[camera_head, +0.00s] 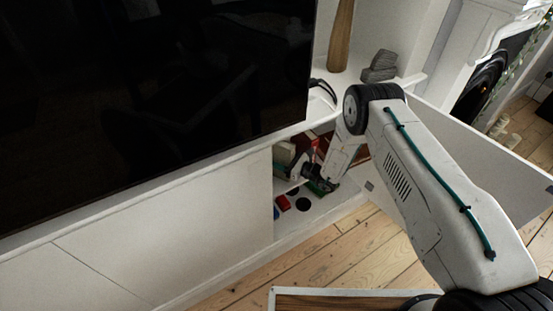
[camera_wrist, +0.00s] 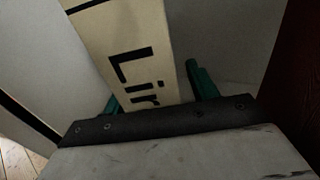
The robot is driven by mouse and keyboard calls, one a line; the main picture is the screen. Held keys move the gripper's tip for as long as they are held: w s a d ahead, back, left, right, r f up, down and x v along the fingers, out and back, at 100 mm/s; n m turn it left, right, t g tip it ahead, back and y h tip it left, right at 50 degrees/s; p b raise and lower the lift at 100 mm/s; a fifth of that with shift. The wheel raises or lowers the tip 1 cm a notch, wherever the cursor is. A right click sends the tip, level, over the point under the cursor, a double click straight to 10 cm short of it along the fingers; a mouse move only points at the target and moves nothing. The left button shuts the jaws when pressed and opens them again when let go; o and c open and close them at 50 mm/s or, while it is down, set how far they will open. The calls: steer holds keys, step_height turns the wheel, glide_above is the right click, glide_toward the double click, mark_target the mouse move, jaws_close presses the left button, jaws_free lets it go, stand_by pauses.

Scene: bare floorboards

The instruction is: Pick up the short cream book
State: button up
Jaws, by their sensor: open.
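The cream book (camera_wrist: 125,45) shows close up in the wrist view, with a black band and large black letters reading "Lir". It stands between the two green fingers of my gripper (camera_wrist: 156,90), which is open. The book's lower end is hidden behind the dark gripper body, and I cannot tell whether either finger touches it. In the head view my gripper (camera_head: 320,186) is inside the open cabinet. I cannot pick out the cream book surely there, as the arm covers part of the shelf.
The cabinet's open door (camera_head: 480,145) stands right of my arm. A red object (camera_head: 283,202) and a black disc (camera_head: 303,204) lie on the cabinet bottom. A vase (camera_head: 341,35) and grey stones (camera_head: 380,67) stand above. A dark red surface (camera_wrist: 300,90) borders the wrist view's right.

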steer(key=c, duration=1.2)
jaws_close()
steer(key=shift+r, duration=0.1)
